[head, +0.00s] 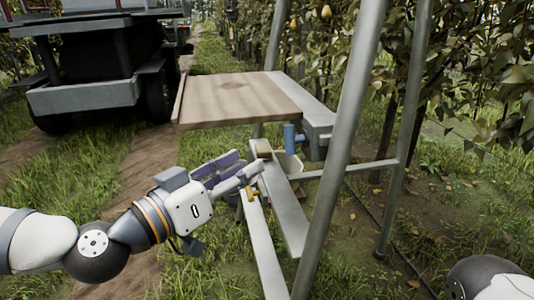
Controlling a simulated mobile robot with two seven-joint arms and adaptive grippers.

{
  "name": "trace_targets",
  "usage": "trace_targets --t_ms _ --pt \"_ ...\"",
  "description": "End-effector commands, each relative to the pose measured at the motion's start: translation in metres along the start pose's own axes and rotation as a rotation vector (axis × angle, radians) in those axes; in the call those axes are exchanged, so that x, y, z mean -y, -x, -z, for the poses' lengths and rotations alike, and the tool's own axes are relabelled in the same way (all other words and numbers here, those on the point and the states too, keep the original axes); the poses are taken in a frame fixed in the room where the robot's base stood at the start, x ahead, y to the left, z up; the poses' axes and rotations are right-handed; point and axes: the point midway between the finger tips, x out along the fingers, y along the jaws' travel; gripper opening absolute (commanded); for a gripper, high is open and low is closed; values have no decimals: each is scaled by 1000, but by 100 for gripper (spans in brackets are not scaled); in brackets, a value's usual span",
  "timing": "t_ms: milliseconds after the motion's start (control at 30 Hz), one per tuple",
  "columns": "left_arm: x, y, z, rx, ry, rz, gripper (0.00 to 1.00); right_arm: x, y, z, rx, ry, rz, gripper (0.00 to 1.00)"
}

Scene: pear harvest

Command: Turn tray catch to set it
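The wooden tray (235,98) sits level on the metal frame of a stepladder in the middle of the head view. A blue upright cylinder (289,137) is below its right front corner. A small brass-coloured fitting (251,192) sits on the ladder rail lower down. I cannot tell which of these is the tray catch. My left gripper (245,170) is below the tray's front edge, close to the ladder rail and the brass fitting. Its purple-padded fingers show, but their gap and any contact are unclear. My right gripper is out of view; only part of that arm shows at lower right.
The ladder's legs (341,150) stand right of the tray, with a crossbar (345,170) between them. A vehicle (85,97) stands at upper left. Pear trees line the right; grass is open at lower left.

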Motion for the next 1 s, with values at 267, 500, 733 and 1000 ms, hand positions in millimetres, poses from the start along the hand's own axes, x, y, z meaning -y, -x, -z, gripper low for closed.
trace_targets --t_ms 267,500,733,1000 --pt "0 -46 -2 -2 -1 1 38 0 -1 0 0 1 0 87" --pt "0 -102 -1 -2 0 2 38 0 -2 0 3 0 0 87" --pt "1 -122 0 -2 0 2 38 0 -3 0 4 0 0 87" --pt "1 -122 0 -3 0 2 25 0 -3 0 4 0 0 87"
